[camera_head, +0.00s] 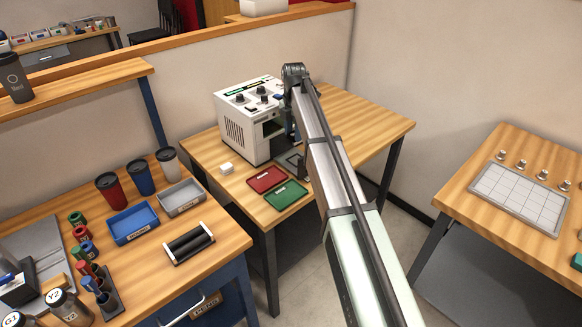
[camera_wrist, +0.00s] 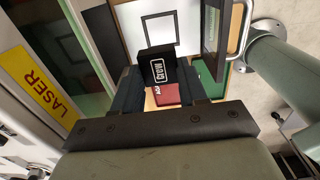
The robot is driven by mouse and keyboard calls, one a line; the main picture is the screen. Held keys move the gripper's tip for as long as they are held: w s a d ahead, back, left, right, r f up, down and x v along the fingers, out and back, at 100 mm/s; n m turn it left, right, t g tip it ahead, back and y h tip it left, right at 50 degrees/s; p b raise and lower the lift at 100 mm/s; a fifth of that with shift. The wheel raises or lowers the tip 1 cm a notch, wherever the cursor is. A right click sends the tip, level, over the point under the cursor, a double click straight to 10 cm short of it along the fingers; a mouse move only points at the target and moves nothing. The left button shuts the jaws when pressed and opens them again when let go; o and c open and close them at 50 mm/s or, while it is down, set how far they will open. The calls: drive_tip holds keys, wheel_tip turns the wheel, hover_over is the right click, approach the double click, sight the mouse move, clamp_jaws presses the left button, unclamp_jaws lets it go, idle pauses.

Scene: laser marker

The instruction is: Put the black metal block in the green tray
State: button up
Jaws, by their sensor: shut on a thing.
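The black metal block (camera_wrist: 157,66) shows in the wrist view with white lettering on its face. My gripper (camera_wrist: 160,84) is shut on it, with one dark finger on each side. In the head view my arm hides the block and most of the gripper, beside the front of the white laser machine (camera_head: 236,128). The green tray (camera_head: 286,195) lies empty on the table in front of the machine, at the table's near edge. In the wrist view, part of a green surface shows to the right of the block, partly covered.
An empty red tray (camera_head: 266,179) lies just behind and left of the green tray; it shows below the block in the wrist view (camera_wrist: 166,96). A small white stack (camera_head: 226,168) lies left of it. A yellow LASER label (camera_wrist: 38,86) is close on the left.

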drive_tip(key=s+a, duration=0.2)
drive_tip(key=s, duration=0.5)
approach(291, 192)
drive_tip(key=shift+f, duration=3.05)
drive_tip(key=shift+f, duration=0.2)
drive_tip(key=o, duration=0.8)
drive_tip(key=shift+r, duration=0.15)
wheel_tip(291, 192, up, 12)
